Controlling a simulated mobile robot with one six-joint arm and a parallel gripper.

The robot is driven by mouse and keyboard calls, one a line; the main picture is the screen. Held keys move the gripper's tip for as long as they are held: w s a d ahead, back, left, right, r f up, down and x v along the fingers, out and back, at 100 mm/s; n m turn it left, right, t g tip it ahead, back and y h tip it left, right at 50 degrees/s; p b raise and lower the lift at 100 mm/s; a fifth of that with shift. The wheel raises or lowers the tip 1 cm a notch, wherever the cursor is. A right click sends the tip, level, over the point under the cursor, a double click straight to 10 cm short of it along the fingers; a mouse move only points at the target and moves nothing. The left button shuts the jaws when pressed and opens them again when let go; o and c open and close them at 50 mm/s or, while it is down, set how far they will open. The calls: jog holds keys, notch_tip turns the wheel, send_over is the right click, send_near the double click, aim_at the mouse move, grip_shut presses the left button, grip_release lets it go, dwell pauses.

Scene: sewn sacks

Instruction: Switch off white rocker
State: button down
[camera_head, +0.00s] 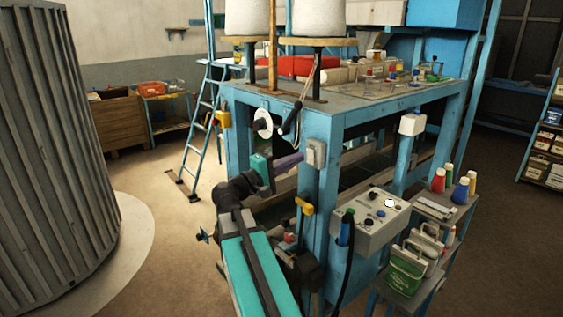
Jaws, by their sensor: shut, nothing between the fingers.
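A pale switch box (315,153) is fixed to the blue front post of the machine frame, near the middle of the view. A small light plate on its face appears to be the white rocker; it is too small to tell which way it is tipped. My gripper (298,158) is at the end of my teal and dark arm, just left of this box. It is shut and empty, with its purplish end pointing at the box. I cannot tell whether it touches the box.
A grey control box (372,222) with knobs sits lower right, beside a shelf with bottles and a green container (406,268). A yellow-handled item (304,206) hangs on the post below the switch. A blue ladder (205,125) stands behind left.

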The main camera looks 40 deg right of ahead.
jog(key=shift+s+d+r+p, duration=0.15)
jog(key=shift+d+p, duration=0.25)
jog(key=shift+d, duration=0.8)
jog(key=shift+d+b, duration=0.15)
jog(key=shift+b, duration=0.2)
jog(key=shift+r, duration=0.1)
jog(key=w+a+r+b, duration=0.1)
jog(key=a+b, duration=0.3)
jog(key=a, duration=1)
jog(key=shift+r, duration=0.35)
